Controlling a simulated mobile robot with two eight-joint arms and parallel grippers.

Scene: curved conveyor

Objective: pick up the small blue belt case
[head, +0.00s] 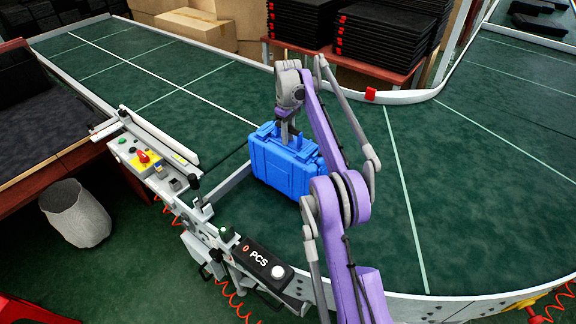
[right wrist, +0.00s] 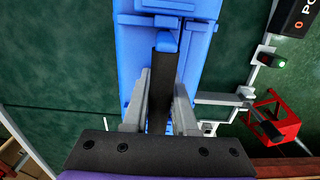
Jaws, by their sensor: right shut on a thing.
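The small blue belt case (head: 284,162) stands upright on the green conveyor belt in the head view, close to the belt's near inner edge. My right gripper (head: 289,134) reaches down from above onto its top side, and its arm hides part of the case's right end. In the right wrist view the blue case (right wrist: 200,52) fills the upper middle, and the gripper (right wrist: 163,100) is shut on it at the handle. The exact contact of the fingertips is partly hidden. My left gripper is not in the head view.
The green curved belt (head: 480,190) is clear around the case. A control panel (head: 150,165) and a counter box reading 0 PCS (head: 262,262) sit along the near rail. Black stacked trays (head: 385,35) stand on a table behind. A grey bin (head: 76,213) is at left.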

